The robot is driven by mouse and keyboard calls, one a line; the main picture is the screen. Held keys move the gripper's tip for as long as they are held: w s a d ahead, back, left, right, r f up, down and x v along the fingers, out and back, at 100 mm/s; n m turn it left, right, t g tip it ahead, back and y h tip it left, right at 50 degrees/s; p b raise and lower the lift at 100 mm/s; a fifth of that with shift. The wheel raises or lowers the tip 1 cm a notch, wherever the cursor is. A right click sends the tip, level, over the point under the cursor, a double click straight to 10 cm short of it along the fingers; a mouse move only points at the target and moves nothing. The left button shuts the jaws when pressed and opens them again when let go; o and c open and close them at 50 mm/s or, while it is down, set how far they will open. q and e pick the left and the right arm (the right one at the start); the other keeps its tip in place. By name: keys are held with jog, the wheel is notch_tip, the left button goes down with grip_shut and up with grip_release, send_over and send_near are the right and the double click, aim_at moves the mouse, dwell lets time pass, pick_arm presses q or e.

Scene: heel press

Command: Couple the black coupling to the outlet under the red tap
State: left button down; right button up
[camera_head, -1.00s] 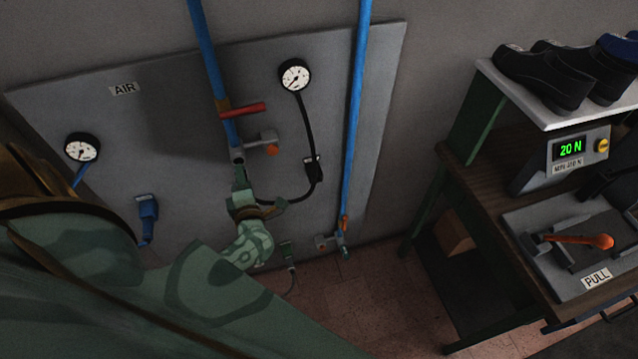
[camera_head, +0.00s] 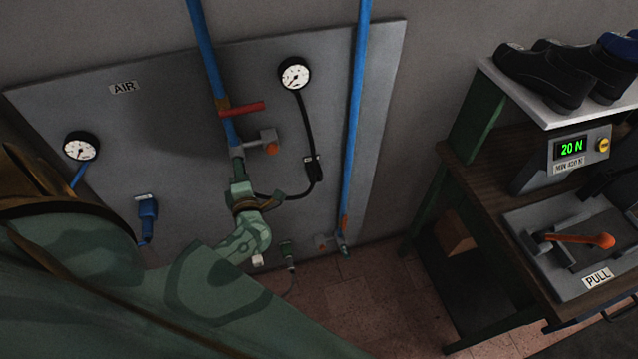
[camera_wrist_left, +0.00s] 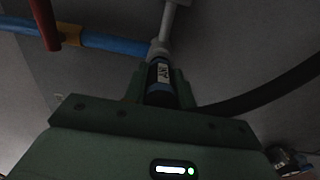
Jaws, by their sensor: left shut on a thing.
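The red tap (camera_head: 242,109) sits on the left blue pipe, its handle pointing right across the pipe. It also shows in the wrist view (camera_wrist_left: 45,22). Below it is the grey outlet (camera_head: 237,152), seen in the wrist view as a grey fitting (camera_wrist_left: 159,48). My left gripper (camera_head: 240,190) is just under the outlet, shut on the black coupling (camera_wrist_left: 160,82), which has a white label. In the wrist view the coupling's end lines up with the outlet and meets it or nearly so; whether it is locked I cannot tell. My right gripper is out of view.
A black hose (camera_head: 318,140) runs from the upper gauge (camera_head: 295,74) down to my left gripper. A blue coupling (camera_head: 148,208) and a green coupling (camera_head: 287,252) are nearby. A second blue pipe (camera_head: 354,130) stands right; a bench (camera_head: 460,165) with a press is further right.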

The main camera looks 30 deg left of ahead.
pick_arm(q)
jog(key=shift+w+a, duration=0.3)
jog(key=shift+a, duration=0.05)
jog(key=c, duration=1.2)
grip_release()
jog(key=shift+o, duration=0.7)
